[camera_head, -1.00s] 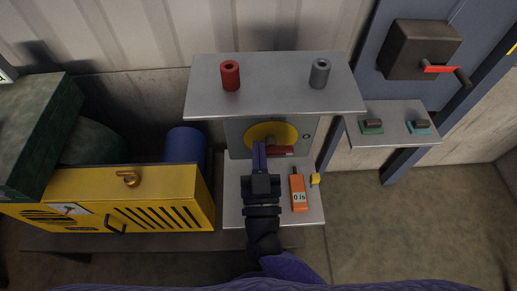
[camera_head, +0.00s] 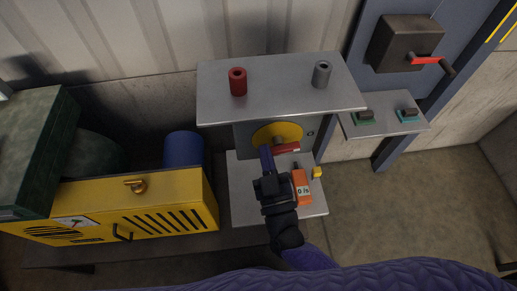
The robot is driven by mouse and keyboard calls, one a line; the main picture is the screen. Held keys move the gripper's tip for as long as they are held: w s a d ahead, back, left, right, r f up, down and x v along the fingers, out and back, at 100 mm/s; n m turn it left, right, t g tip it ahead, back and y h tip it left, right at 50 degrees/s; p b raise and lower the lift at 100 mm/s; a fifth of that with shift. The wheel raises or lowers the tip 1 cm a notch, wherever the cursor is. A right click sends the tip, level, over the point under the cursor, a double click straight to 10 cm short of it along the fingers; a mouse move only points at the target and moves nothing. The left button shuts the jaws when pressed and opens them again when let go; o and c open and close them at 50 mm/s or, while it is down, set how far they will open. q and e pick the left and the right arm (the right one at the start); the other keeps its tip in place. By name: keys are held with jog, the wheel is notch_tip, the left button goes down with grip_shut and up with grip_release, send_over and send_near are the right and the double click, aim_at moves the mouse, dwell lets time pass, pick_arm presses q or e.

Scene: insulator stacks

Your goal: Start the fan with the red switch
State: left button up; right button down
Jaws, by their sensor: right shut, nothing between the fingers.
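The red switch (camera_head: 287,149) is a red handle on a round yellow plate (camera_head: 268,135), on the front of a grey box under the metal shelf. The handle points to the right, tilted slightly up. My right gripper (camera_head: 265,152) is shut and empty, with its fingertips at the left of the red handle, in front of the yellow plate. Whether the fingers touch the handle cannot be told. My left gripper is not in view. I cannot identify a fan for sure.
A metal shelf (camera_head: 286,99) overhangs the switch and bears a red cylinder (camera_head: 238,82) and a grey cylinder (camera_head: 322,74). An orange meter (camera_head: 301,187) lies on the lower plate (camera_head: 243,204). A yellow machine (camera_head: 190,190) stands left. A dark box with a red-handled crank (camera_head: 425,60) hangs right.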

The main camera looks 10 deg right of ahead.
jog(key=shift+f+n+y+p, duration=0.2)
jog(key=shift+n+y+p, duration=0.25)
jog(key=shift+n, duration=0.75)
jog(key=shift+f+n+g+y, duration=0.15)
jog(key=shift+n+g+y, duration=0.15)
jog(key=shift+n, duration=0.4)
jog(key=n+y+p, duration=0.1)
jog(key=n, duration=0.1)
jog(key=f+n+g+p, duration=0.1)
jog(key=n, duration=0.2)
jog(key=shift+d+n+g+y, duration=0.15)
jog(key=shift+n+g+y, duration=0.15)
jog(key=shift+y, duration=0.05)
jog(key=n, duration=0.1)
jog(key=n+p, duration=0.1)
jog(key=f+n+g, duration=0.1)
jog(key=n, duration=0.1)
jog(key=shift+d, duration=0.25)
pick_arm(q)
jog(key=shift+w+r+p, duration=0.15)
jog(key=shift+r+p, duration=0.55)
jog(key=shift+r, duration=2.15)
pick_arm(e)
jog(key=shift+d+f+n+g, duration=0.2)
jog(key=shift+n+g, duration=0.15)
jog(key=shift+n, duration=0.6)
jog(key=shift+d+f+n+g, duration=0.1)
jog(key=shift+d+n+g, duration=0.2)
jog(key=shift+n, duration=0.65)
jog(key=shift+a, duration=0.1)
